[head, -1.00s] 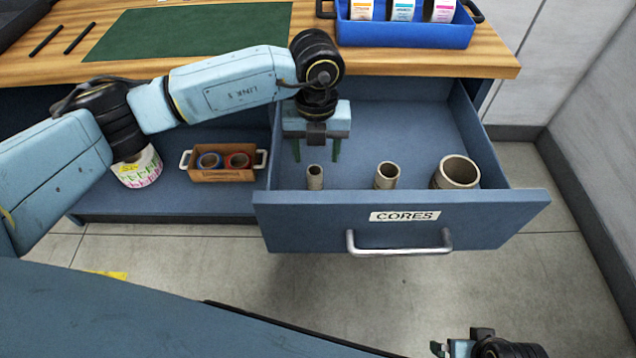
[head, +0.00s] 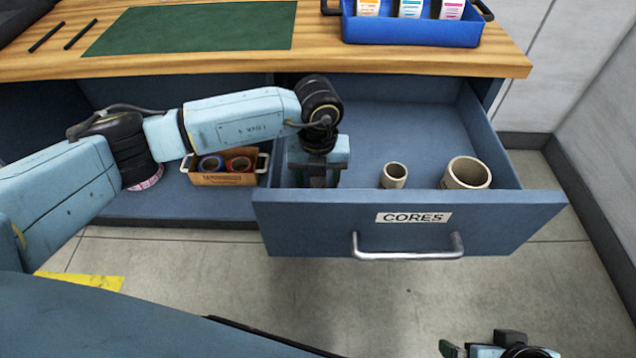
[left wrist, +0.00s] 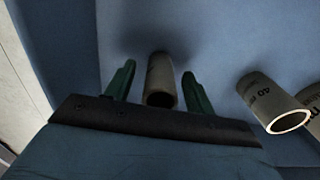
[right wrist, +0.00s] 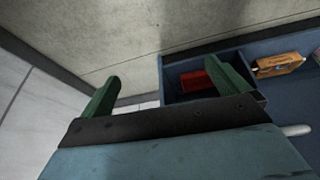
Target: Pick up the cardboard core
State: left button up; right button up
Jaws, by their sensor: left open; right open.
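The open drawer labelled CORES (head: 410,235) holds three upright cardboard cores of different sizes. The smallest core (left wrist: 161,80) stands between the green fingers of my left gripper (left wrist: 160,85) in the left wrist view, with a gap on each side. In the head view that core is hidden behind the left gripper (head: 318,180), which is low in the drawer's left end, pointing down and open. The middle core (head: 394,175) and the widest core (head: 466,173) stand further right. My right gripper (right wrist: 172,92) is open and empty, away from the drawer.
A small cardboard box (head: 222,179) with coloured rolls sits on the shelf left of the drawer. The drawer's front panel stands close before my left gripper.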

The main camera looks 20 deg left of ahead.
pick_arm(q)
jog(key=c, duration=1)
jog(key=shift+r, duration=0.1)
